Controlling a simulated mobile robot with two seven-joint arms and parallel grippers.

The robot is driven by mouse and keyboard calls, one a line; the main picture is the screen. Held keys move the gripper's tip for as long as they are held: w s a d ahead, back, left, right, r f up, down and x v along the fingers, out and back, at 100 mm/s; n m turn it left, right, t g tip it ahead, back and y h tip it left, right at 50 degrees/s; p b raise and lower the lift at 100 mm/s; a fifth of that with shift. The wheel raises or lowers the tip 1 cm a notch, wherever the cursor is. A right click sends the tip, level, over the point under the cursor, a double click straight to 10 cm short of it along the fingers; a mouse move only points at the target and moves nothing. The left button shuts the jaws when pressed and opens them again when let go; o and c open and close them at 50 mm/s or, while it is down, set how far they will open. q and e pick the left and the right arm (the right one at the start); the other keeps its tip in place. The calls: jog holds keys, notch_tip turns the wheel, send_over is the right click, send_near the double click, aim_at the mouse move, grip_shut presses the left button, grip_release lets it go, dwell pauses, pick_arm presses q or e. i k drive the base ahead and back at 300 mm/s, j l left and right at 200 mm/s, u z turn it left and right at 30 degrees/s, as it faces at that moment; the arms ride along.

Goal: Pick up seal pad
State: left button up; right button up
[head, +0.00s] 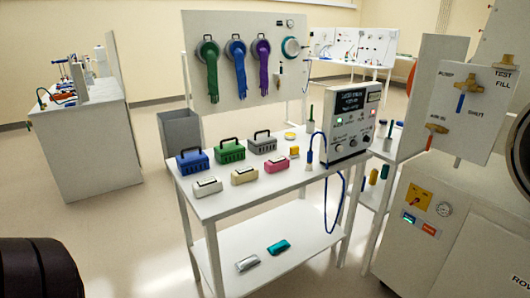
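I cannot tell for certain which object is the seal pad. On the white table, a white block (207,187), a cream block (244,175) and a pink block (276,164) sit in a row in front of the toolboxes. A small yellow block (294,152) stands to their right, and a small round yellow-and-white item (290,136) lies behind it. On the lower shelf lie a silver packet (247,263) and a teal packet (278,246). Neither of my grippers is in view.
The white table (265,193) bears a blue toolbox (192,161), a green toolbox (230,151), a grey toolbox (262,142) and a control box (350,122) with a cable. A gloved panel (220,26) stands behind. A machine (430,230) is at right; open floor (130,235) lies left.

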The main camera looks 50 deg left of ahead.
aim_at(294, 150)
jog(key=u, duration=1.25)
jog(key=i+l+z, duration=0.15)
jog(key=i+l, duration=0.55)
jog(key=i, duration=0.15)
